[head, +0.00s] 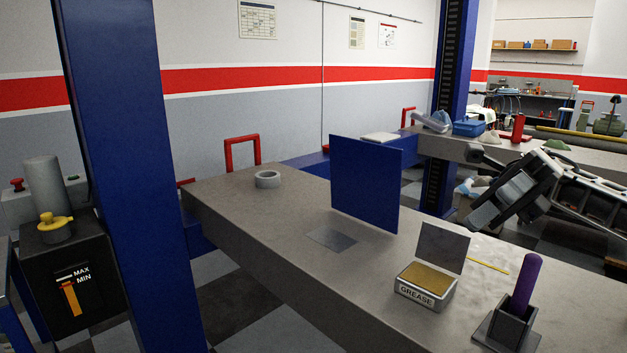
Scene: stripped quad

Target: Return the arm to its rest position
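My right gripper (484,212) comes in from the right on my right arm, above the right part of the grey workbench (255,225). It is tilted, with its end toward the lower left, and I see nothing held in it. The angle does not show clearly whether its fingers are apart. It is above and behind the open grease box (424,290) and clear of the purple-handled tool. My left gripper is not in view.
A blue upright panel (364,185) and a tape roll (267,179) stand on the bench. A purple handle (526,285) rises from a dark holder (505,332) at front right. A blue post (130,150) stands at left. The bench's left end is mostly clear.

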